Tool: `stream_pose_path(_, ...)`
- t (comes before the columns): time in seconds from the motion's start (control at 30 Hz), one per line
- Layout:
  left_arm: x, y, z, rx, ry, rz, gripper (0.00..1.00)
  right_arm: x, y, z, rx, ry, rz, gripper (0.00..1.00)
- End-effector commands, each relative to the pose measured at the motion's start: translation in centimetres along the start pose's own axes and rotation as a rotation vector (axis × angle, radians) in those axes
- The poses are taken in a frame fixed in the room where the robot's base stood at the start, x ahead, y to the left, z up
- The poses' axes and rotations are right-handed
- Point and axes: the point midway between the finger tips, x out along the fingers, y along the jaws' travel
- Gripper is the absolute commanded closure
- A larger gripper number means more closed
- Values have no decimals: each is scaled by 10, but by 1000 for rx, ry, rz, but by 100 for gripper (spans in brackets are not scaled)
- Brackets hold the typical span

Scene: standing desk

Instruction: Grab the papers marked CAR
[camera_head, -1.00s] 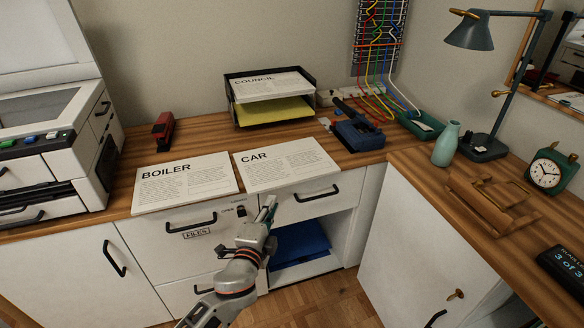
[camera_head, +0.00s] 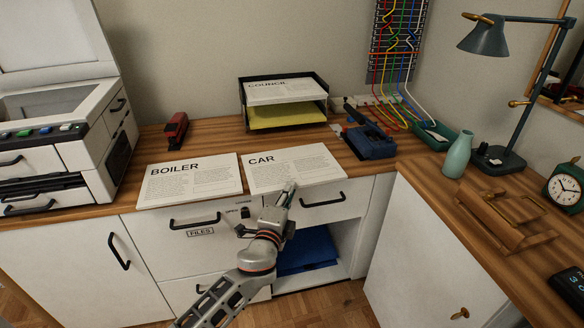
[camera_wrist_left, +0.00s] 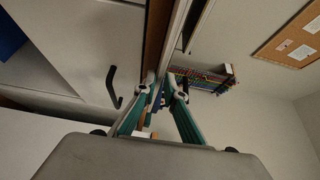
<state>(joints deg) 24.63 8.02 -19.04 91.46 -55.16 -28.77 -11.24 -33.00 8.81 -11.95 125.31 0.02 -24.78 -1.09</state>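The CAR papers (camera_head: 292,164) are a flat white stack at the desk's front edge, right of the BOILER papers (camera_head: 190,180). My left gripper (camera_head: 287,190) is at the front edge of the CAR stack, its tips overlapping that edge in the head view. Whether it touches the stack is unclear. In the left wrist view, the teal-padded fingers (camera_wrist_left: 165,88) are apart, with the edge of a white slab (camera_wrist_left: 178,35), likely the CAR stack, just beyond the tips. My right gripper is not in view.
A black two-level tray (camera_head: 243,105) with COUNCIL papers (camera_head: 281,91) stands behind. A red stapler (camera_head: 176,129) and a blue hole-punch-like device (camera_head: 371,143) flank it. Drawer handles (camera_head: 196,222) stick out below the desk edge. A wooden stand (camera_head: 505,215) is at right.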

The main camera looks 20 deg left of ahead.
Motion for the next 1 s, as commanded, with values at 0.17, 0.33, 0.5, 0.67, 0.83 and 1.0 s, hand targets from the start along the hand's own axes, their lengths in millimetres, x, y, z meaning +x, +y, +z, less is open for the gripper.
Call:
stream_pose_path(0.17,18,3,0,0,0,3,90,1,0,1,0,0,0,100)
stream_pose_path(0.33,21,2,0,-1,0,2,90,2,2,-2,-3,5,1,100)
stream_pose_path(0.5,21,1,0,-1,0,1,100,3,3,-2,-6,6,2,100)
stream_pose_path(0.67,21,0,0,0,0,-2,100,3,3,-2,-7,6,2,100)
stream_pose_path(0.83,21,0,0,0,0,-1,100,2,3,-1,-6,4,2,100)
stream_pose_path(1.0,22,-9,1,0,-1,-5,100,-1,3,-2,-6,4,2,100)
